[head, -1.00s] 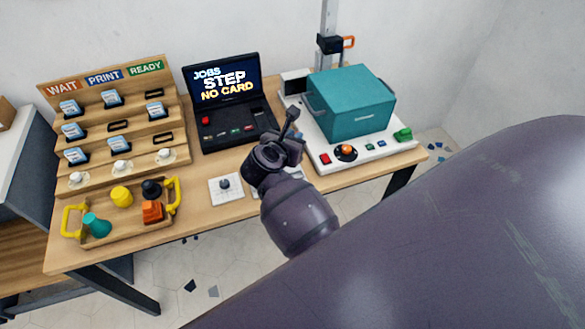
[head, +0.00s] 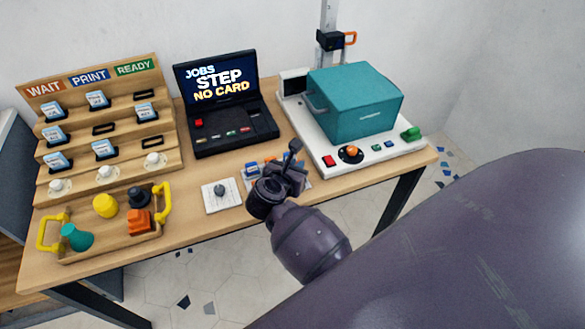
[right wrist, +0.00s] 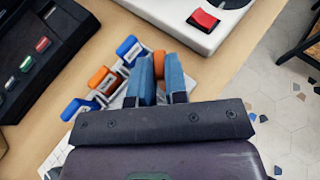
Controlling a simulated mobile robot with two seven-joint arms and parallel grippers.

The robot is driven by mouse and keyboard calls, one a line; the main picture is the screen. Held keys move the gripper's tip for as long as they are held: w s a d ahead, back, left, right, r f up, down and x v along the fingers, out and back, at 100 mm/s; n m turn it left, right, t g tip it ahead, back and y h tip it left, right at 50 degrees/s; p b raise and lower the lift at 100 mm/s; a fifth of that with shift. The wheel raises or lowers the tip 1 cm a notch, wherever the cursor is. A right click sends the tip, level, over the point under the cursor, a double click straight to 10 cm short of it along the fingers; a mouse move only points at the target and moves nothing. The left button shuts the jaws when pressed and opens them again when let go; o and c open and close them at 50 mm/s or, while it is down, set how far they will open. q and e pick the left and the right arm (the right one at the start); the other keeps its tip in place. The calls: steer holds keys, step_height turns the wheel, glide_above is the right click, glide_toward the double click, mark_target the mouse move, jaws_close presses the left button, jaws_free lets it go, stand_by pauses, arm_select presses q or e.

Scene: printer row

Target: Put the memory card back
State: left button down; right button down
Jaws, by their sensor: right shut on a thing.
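My right gripper (head: 278,185) is over the front of the table, right of the joystick pad. In the right wrist view its two blue fingers (right wrist: 160,80) are close together on an orange piece (right wrist: 158,62), mostly hidden between them; I cannot tell for sure that it is the memory card. Beside it stand a blue piece (right wrist: 130,48), an orange piece (right wrist: 103,78) and another blue piece (right wrist: 80,108) in a row on a white base. My left gripper is not in view.
A stepped wooden rack (head: 85,170) with several labelled cards is at the left. A wooden tray (head: 100,247) with yellow handles holds coloured pieces. A white machine (head: 320,150) with a teal box (head: 355,105) is at the right. The joystick pad (head: 221,196) is left of my gripper.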

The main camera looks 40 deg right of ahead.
steer(key=shift+r, duration=0.1)
arm_select(q)
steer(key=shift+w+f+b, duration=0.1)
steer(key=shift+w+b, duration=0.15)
steer(key=shift+b, duration=0.05)
arm_select(e)
steer(key=shift+f, duration=0.55)
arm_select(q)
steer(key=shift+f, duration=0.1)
arm_select(e)
steer(key=shift+f, duration=0.1)
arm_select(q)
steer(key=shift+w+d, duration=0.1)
arm_select(e)
steer(key=c, duration=1.1)
jaws_free()
steer(key=shift+c, duration=0.2)
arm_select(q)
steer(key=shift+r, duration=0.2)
